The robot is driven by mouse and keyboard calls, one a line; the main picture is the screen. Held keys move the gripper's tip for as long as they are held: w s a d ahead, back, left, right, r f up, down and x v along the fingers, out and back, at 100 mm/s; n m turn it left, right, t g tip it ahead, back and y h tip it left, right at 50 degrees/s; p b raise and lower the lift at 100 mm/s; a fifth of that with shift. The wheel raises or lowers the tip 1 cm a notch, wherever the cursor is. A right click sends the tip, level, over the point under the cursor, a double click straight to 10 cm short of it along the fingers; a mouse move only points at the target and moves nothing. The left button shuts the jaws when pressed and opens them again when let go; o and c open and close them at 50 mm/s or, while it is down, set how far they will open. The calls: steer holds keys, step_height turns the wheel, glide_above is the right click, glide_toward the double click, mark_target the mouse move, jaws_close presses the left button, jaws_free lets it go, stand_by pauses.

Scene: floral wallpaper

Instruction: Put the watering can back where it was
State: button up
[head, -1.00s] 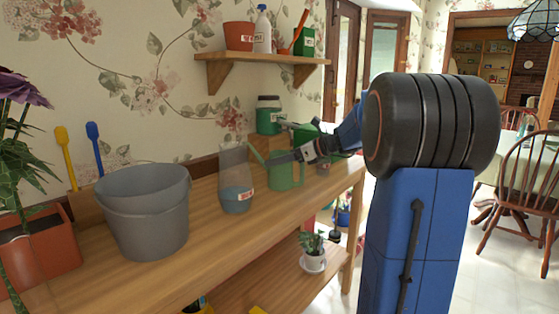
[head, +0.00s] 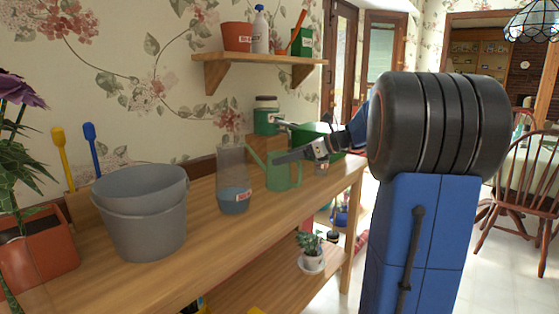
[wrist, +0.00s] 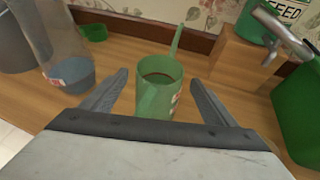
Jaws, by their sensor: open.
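The green watering can (head: 284,174) stands upright on the wooden workbench (head: 185,245), right of a clear vase (head: 233,165). Its spout points left in the head view. In the wrist view, the can (wrist: 157,88) shows from above, with a dark opening and the spout rising behind. In the wrist view, my gripper (wrist: 158,84) is open, with one finger on each side of the can and a visible gap on both sides.
A green canister (head: 266,118) stands on a wooden block (head: 257,148) behind the can. A green box (head: 312,135) is close to its right. A grey bucket (head: 140,220) is at the left. A wall shelf (head: 262,61) with pots is above. Bare bench lies in front.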

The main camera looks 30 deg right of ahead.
steer(key=v, duration=0.7)
steer(key=shift+s, duration=0.15)
steer(key=shift+d, duration=0.1)
